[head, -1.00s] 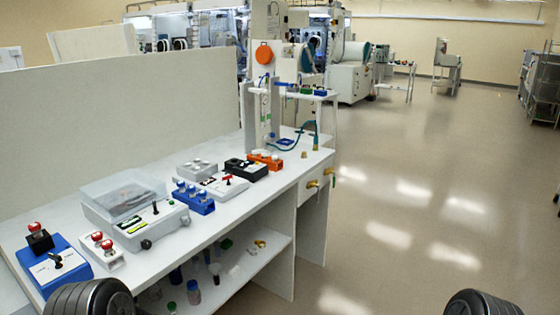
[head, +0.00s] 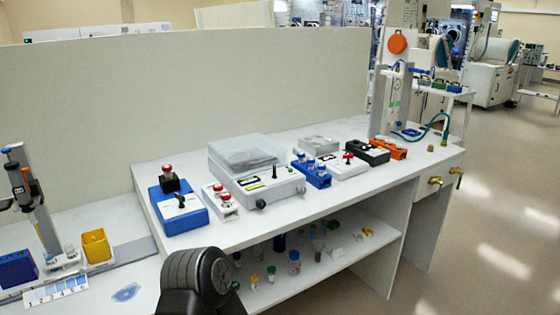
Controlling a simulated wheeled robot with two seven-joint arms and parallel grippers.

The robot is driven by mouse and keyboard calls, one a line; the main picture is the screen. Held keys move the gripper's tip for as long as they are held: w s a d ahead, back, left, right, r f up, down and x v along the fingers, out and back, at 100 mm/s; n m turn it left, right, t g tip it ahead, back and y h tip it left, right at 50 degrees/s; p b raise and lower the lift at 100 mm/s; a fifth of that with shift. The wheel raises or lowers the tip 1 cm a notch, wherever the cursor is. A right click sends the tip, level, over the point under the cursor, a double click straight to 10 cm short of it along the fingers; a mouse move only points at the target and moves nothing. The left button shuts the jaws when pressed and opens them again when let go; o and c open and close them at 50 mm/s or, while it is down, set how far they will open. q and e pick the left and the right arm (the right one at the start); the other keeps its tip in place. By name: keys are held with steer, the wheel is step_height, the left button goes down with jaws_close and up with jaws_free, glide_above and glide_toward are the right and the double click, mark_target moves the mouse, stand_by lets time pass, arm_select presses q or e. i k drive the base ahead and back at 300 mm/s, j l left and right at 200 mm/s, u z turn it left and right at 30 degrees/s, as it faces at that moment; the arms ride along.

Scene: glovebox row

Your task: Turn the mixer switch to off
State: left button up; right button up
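Several devices with switches stand on the white bench; I cannot tell from labels which is the mixer. A blue box (head: 168,217) at the left has a white top plate with a black rotary switch (head: 181,202) and a red button on a black block behind it. A grey box with a clear lid (head: 279,188) has an upright black toggle (head: 275,172) and a dark side knob. A white box (head: 345,171) farther right has a red switch handle (head: 348,157). The switch positions are too small to read.
A blue vial rack (head: 312,174), black box (head: 366,153) and orange rack (head: 389,149) stand farther right. A partition stands behind; open floor lies right.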

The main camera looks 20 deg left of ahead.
mark_target(178, 197)
steer(key=u, duration=2.5)
steer(key=i+l, duration=0.2)
steer(key=i, duration=0.25)
steer(key=i+l, duration=0.2)
steer(key=i, duration=0.2)
